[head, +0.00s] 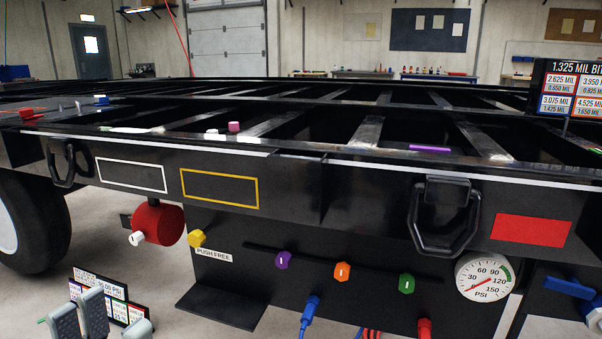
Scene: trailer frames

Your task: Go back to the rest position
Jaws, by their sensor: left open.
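My left gripper (92,318) is at the bottom left corner, its grey fingers apart and nothing seen between them. Its lower part is cut off by the picture's edge. It is in front of a small sign board (112,296) with coloured labels, low beside the trailer. My right gripper is not in view. The black trailer frame (300,165) fills the middle of the view, apart from the left gripper.
A panel under the trailer holds yellow (196,238), purple (283,260), orange (342,271) and green (406,283) knobs, and a pressure gauge (484,279). A red cylinder (160,222) hangs to the left. A wheel (32,222) stands at far left. A blue-handled part (570,287) is at lower right.

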